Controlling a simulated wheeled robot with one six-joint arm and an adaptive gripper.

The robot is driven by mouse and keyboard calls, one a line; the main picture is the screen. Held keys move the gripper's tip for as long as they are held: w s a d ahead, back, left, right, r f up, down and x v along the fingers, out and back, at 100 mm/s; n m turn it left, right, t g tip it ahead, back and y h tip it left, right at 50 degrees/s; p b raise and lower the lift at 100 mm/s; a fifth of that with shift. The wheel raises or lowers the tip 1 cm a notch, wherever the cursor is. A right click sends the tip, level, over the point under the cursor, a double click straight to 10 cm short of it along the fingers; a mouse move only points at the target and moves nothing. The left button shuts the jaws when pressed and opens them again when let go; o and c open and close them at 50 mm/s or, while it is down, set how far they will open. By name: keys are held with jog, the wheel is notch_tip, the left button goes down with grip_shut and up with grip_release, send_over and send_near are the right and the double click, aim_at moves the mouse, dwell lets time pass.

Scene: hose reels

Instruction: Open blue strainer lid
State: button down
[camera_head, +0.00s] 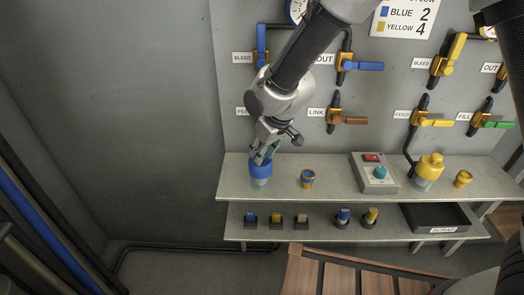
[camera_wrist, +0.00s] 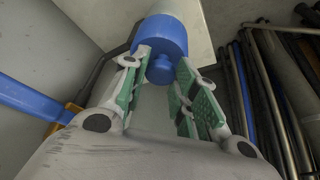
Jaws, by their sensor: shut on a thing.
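The blue strainer lid (camera_head: 260,170) sits on its strainer body (camera_head: 259,184) at the left end of the upper shelf. In the wrist view the lid (camera_wrist: 162,36) shows as a broad blue cap with a smaller blue knob (camera_wrist: 160,70) facing me. My gripper (camera_head: 264,157) comes down on the lid from above. In the wrist view its green-padded fingers (camera_wrist: 162,68) stand on both sides of the knob, shut on the lid. The exact contact is partly hidden by the fingers.
The upper shelf (camera_head: 333,191) holds a small yellow-and-blue cup (camera_head: 307,179), a control box (camera_head: 375,172) and a yellow strainer (camera_head: 430,168). Valves with coloured handles line the panel behind. Several small parts and a scrap tray (camera_head: 436,217) are on the lower shelf.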

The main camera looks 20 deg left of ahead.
jog(key=shift+w+r+g, duration=0.2)
jog(key=shift+w+g, duration=0.3)
jog(key=shift+w, duration=0.15)
jog(key=shift+w+a+r+m+g+h, duration=0.15)
jog(key=shift+w+a+r+g+h, duration=0.1)
jog(key=shift+w+g, duration=0.45)
jog(key=shift+w+a+r+m+g+h, duration=0.15)
jog(key=shift+w+g+h, duration=0.2)
jog(key=shift+g, duration=0.55)
jog(key=c, duration=1.1)
grip_release()
jog(key=v, duration=1.2)
